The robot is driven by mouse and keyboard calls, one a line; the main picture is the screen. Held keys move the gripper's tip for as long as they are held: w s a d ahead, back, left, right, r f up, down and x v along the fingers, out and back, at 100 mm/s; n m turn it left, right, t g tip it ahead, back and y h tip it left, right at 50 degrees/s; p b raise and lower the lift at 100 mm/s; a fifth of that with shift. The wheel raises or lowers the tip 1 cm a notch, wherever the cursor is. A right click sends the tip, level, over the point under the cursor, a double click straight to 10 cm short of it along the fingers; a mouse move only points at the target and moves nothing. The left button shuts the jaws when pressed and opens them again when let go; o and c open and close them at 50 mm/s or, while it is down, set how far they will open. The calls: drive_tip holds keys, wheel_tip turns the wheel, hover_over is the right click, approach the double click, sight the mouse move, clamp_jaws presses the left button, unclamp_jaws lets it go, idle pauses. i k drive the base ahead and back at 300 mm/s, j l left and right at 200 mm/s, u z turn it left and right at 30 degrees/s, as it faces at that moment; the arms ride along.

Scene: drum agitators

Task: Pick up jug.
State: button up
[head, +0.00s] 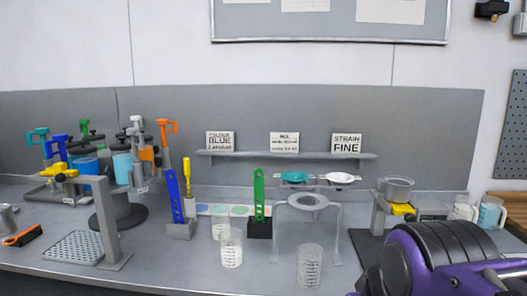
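Two clear jug-like vessels stand at the right end of the bench, partly behind my purple and black arm. The nearer one, a jug (490,216), has blue marks or contents and seems to have a handle. The other vessel (464,209) stands just left of it and looks pale inside. I cannot tell for certain which is the task's jug. My arm fills the lower right corner, in front of and below these vessels. My gripper's fingers do not show.
Clear graduated beakers (231,250) and (310,268) stand at the front edge. A grey ring stand (307,203), a pot on a stand (396,189), a blue scraper (174,200) and a green scraper (259,195) are behind. Drum agitators (122,165) crowd the left.

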sight(466, 206)
drive_tip(key=z, duration=1.3)
drive_tip(key=i+l+u, duration=0.35)
drive_tip(key=i+l, duration=0.15)
drive_tip(key=l, duration=0.2)
drive_tip(key=i+l+u, duration=0.15)
drive_tip(key=l, duration=0.3)
drive_tip(key=i+l+u, duration=0.15)
drive_tip(key=l, duration=0.25)
drive_tip(key=i, duration=0.1)
